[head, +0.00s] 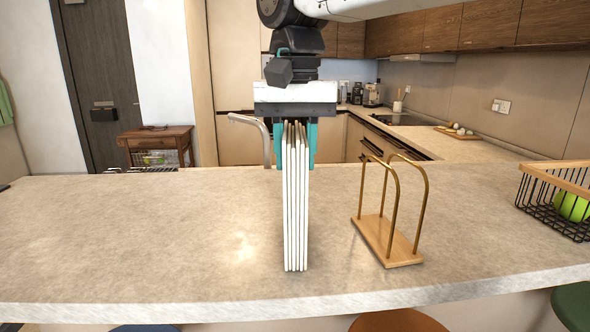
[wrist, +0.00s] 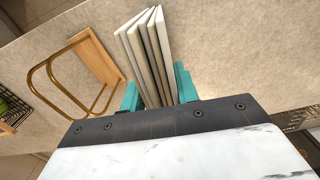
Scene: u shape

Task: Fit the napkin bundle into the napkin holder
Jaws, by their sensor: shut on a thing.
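The napkin bundle (head: 295,215) is a stack of several thin white upright sheets, seen edge-on in the head view. My gripper (head: 296,160) is above it, with its teal fingers shut on the upper part of the bundle. The wrist view shows the bundle (wrist: 147,50) between the two teal fingers (wrist: 158,92). I cannot tell whether its bottom touches the counter. The napkin holder (head: 390,240) stands to the right of the bundle, apart from it. It has a wooden base and two brass hoops; it also shows in the wrist view (wrist: 97,58). No napkins are in it.
A black wire basket (head: 555,205) with a wooden rim and a green ball stands at the counter's right end. The pale stone counter (head: 130,230) is clear on the left. Its front edge runs close below the bundle and holder. A curved faucet (head: 262,135) rises behind my gripper.

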